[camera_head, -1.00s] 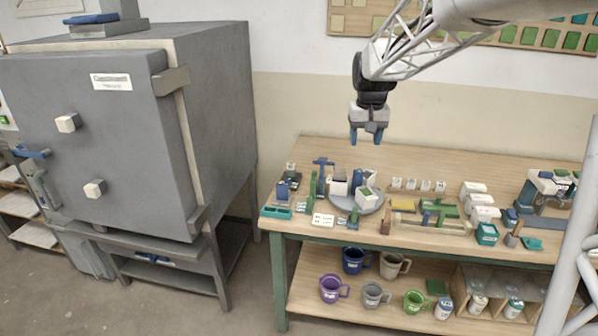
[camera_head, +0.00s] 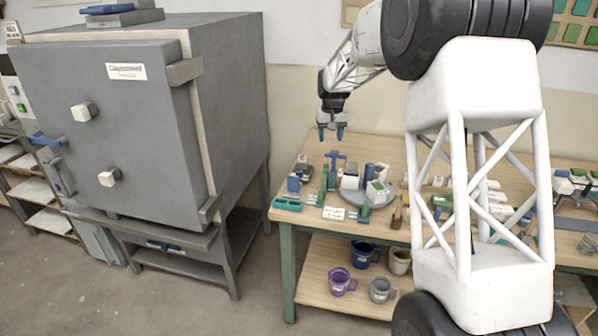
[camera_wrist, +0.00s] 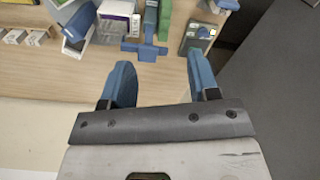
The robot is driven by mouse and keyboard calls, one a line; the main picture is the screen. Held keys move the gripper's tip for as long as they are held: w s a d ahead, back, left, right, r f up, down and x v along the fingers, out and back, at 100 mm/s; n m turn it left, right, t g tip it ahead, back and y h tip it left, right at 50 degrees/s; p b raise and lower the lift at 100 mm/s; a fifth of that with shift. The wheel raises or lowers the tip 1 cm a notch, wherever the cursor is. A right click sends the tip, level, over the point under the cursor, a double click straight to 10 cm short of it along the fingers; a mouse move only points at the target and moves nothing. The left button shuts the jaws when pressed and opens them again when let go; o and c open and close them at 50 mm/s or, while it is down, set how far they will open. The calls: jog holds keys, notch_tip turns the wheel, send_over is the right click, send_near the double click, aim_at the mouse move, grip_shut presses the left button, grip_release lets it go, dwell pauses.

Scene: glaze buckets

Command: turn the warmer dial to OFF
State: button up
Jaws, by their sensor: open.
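My gripper (camera_head: 331,134) is open and empty, with two blue fingers, in the air above the back left part of the wooden bench. The wrist view also shows my gripper (camera_wrist: 160,66) with its fingers apart and nothing between them. A small grey device with a blue part on top (camera_wrist: 202,32) lies just beyond the right finger in the wrist view; it may be the warmer, but I cannot tell. In the head view a small blue and grey item (camera_head: 294,184) stands at the bench's left end. No dial marking or OFF label is readable.
A blue T-shaped piece (camera_wrist: 143,49) lies beyond the fingers. A grey round tray (camera_head: 390,200) holds several items. A large grey kiln (camera_head: 130,130) stands left of the bench. Several mugs, including a purple one (camera_head: 341,282), stand on the lower shelf. My arm hides the bench's middle.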

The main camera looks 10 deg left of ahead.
jog(key=n, duration=0.1)
send_over(299, 174)
jog(key=shift+g, duration=0.3)
jog(key=f, duration=1.4)
jog(key=shift+w+a, duration=0.1)
jog(key=shift+w, duration=0.2)
jog(key=shift+f, duration=3.85)
jog(key=shift+c, duration=0.4)
jog(key=c, duration=0.8)
jog(key=shift+c, duration=0.2)
